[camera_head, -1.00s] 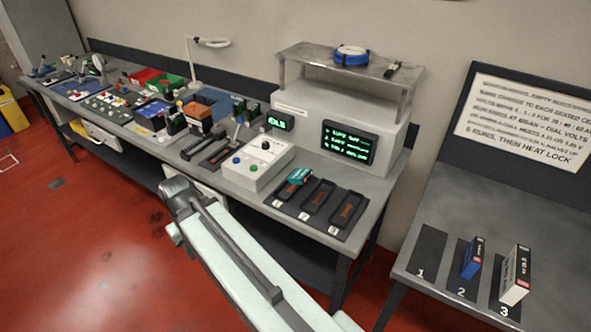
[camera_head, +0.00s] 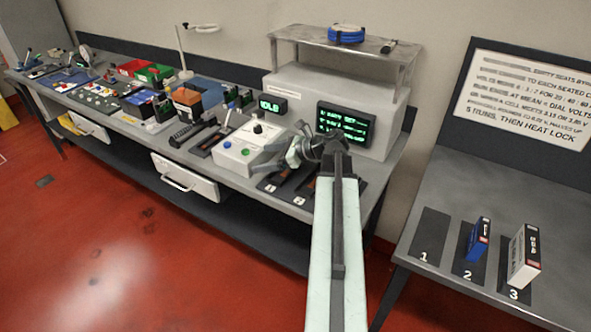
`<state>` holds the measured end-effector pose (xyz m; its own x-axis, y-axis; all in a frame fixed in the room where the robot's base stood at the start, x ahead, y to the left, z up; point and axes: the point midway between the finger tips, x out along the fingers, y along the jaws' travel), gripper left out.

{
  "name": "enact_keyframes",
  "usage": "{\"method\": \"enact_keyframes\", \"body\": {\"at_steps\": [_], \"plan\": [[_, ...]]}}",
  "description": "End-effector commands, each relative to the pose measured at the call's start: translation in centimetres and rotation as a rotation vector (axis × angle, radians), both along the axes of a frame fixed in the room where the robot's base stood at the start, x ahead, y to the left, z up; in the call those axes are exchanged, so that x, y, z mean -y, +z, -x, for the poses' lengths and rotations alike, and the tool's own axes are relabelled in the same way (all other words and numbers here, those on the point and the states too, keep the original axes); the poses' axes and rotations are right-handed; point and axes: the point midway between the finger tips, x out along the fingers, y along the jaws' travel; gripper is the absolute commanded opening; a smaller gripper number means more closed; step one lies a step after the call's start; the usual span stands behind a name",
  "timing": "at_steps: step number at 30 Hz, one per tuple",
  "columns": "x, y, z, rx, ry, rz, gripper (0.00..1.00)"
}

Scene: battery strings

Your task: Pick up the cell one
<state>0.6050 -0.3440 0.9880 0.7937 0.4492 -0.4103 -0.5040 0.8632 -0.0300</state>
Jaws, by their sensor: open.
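My gripper (camera_head: 291,157) is at the seat row at the right end of the long bench, low over seats 1 and 2, and its jaws are open. A teal cell lay at the back of seat 1 (camera_head: 266,186) a second ago; I cannot make it out now, as the gripper covers that spot. I cannot tell whether the jaws are around it or touch it. Seat 2 (camera_head: 299,198) is partly covered, and my arm hides the third seat. No cell shows a readable label as cell one.
The grey control box (camera_head: 240,152) stands left of the gripper, and the display unit (camera_head: 385,130) behind it. On the right table, pad 1 (camera_head: 430,237) is bare, pad 2 bears a blue box (camera_head: 477,240), pad 3 a white box (camera_head: 523,256).

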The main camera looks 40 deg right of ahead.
Motion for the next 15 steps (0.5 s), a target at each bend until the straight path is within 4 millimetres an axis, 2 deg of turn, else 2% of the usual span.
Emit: {"method": "enact_keyframes", "body": {"at_steps": [1, 3, 6, 10, 15], "plan": [[4.3, -0.8, 2.5, 0.006, -0.091, -0.037, 0.89], [8.2, -1.2, 5.6, 0.011, -0.171, -0.044, 0.89], [11.7, -1.5, 8.7, 0.015, -0.242, -0.044, 0.89], [13.6, -1.6, 10.6, 0.018, -0.282, -0.044, 0.89], [13.7, -1.8, 10.4, 0.017, -0.284, -0.041, 0.89]]}}
